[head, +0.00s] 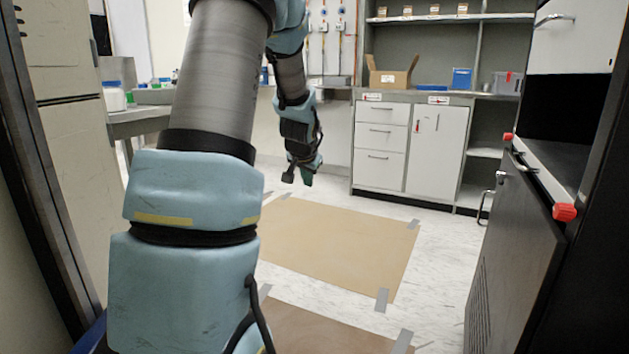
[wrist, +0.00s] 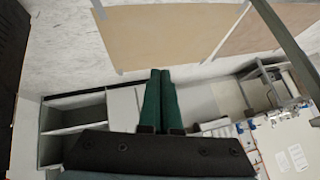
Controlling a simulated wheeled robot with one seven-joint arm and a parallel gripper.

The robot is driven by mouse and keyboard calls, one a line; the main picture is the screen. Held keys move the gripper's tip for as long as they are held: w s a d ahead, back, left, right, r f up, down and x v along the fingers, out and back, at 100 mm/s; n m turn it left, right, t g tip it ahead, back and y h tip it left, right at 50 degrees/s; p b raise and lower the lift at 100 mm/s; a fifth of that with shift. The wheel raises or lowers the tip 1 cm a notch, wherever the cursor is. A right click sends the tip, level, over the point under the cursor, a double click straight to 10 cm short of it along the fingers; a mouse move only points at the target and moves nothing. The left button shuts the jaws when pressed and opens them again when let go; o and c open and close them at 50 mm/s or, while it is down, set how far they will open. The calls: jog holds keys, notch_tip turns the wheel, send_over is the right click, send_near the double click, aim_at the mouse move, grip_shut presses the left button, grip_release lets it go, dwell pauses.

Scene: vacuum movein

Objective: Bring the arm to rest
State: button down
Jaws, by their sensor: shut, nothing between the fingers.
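My gripper (head: 298,176) hangs in the air at the middle of the head view, pointing down above the far part of the room floor. My arm reaches out and up from the lower left, then bends down to it. In the wrist view the two green fingers of my gripper (wrist: 161,74) lie side by side, shut with nothing between them. The fingers touch no object in either view.
Brown sheets (head: 335,243) are taped to the pale floor. A white cabinet (head: 433,150) with drawers stands at the back, an open cardboard box (head: 392,76) on its counter. A dark open door (head: 515,260) stands at right. A bench (head: 140,114) is at left. The floor between is clear.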

jog(key=s+a+f+n+g+p, duration=0.1)
jog(key=s+a+n+g, duration=0.1)
jog(key=s, duration=0.8)
jog(key=s+a+f+n+g, duration=0.1)
jog(key=s+g, duration=0.1)
jog(key=s, duration=0.8)
jog(key=s+a+f+n+g+p, duration=0.1)
jog(key=s+a+f+n+g, duration=0.1)
jog(key=s, duration=0.7)
notch_tip(320, 180, up, 29)
jog(key=p, duration=2.8)
jog(key=c, duration=1.6)
grip_release()
jog(key=shift+d+f, duration=0.1)
